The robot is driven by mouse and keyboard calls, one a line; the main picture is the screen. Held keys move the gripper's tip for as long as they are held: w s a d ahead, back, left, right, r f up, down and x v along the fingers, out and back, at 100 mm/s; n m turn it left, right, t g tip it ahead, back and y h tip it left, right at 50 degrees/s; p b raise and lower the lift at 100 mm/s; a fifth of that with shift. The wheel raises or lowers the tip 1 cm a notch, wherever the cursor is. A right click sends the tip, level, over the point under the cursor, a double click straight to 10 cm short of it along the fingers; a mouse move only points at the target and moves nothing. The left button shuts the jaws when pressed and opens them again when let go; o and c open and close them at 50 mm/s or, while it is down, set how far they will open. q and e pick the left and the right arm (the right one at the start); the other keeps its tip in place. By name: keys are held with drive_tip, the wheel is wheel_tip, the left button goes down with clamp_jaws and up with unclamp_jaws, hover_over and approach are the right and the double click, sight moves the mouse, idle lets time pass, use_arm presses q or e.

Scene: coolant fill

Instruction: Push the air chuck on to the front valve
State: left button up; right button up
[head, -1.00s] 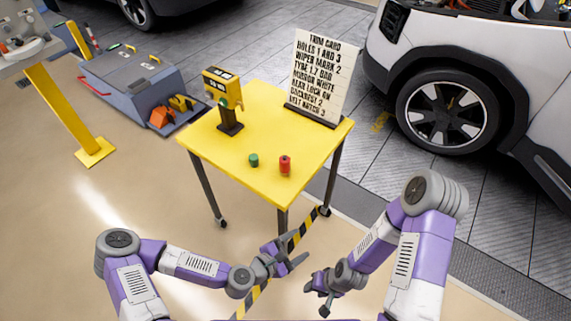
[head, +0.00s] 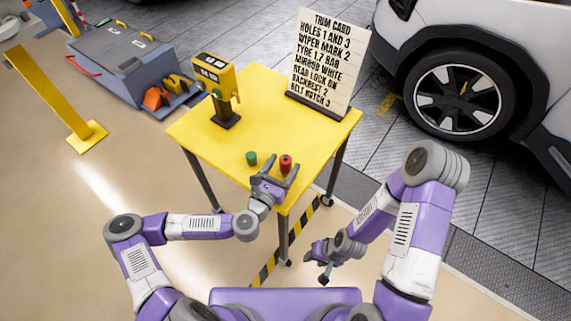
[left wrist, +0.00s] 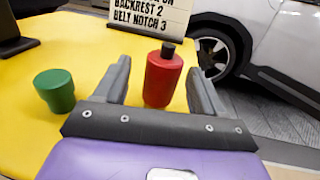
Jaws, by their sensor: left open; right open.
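A red cylinder with a dark top (head: 286,163) stands upright near the front edge of the yellow table; I cannot tell if it is the air chuck. My left gripper (head: 279,166) is open at that edge. In the left wrist view, the red cylinder (left wrist: 163,80) stands between its two spread fingers, with gaps at both sides. My right gripper (head: 314,263) is open and empty, low beside the table. The car's wheel (head: 455,98) is at the right; a small yellowish mark shows on it, but I cannot make out a valve.
A green cap-like piece (head: 251,158) stands left of the red cylinder. The yellow table (head: 262,115) also holds a yellow gauge box on a dark stand (head: 214,82) and a white text card (head: 328,60). A grey-blue unit (head: 125,65) is behind left. The table's middle is clear.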

sight(288, 159)
use_arm(q)
drive_tip(key=x, duration=0.3)
drive_tip(key=shift+d, duration=0.1)
drive_tip(key=shift+c, duration=0.3)
drive_tip(key=c, duration=1.1)
drive_tip(key=shift+o, duration=0.2)
